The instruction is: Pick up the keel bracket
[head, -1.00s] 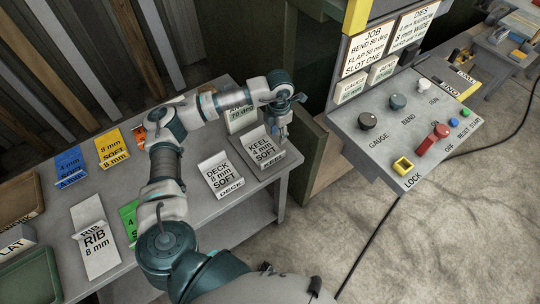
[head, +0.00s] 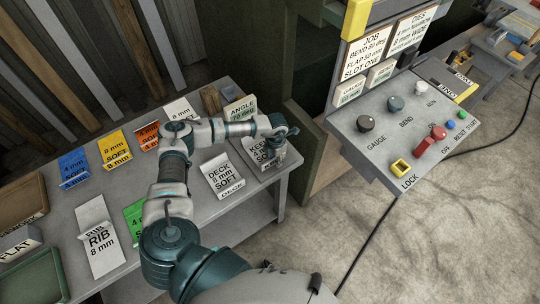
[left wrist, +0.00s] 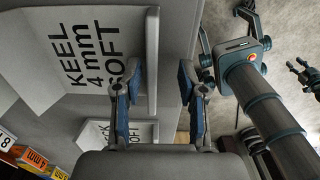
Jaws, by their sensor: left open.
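The keel bracket (head: 256,146) is a grey bent plate marked KEEL 4 mm SOFT at the bench's right end. My left gripper (head: 275,158) is over its right side and hides part of it. In the left wrist view the keel bracket (left wrist: 80,45) fills the upper left. Its raised edge shows between the two open fingers of my left gripper (left wrist: 157,90), with gaps on both sides. I cannot tell whether a finger touches it.
The deck bracket (head: 222,177) stands left of the keel bracket, and the angle block (head: 240,109) is behind it. Other labelled plates and trays line the bench (head: 190,215). A control panel (head: 400,125) stands to the right, with open floor below.

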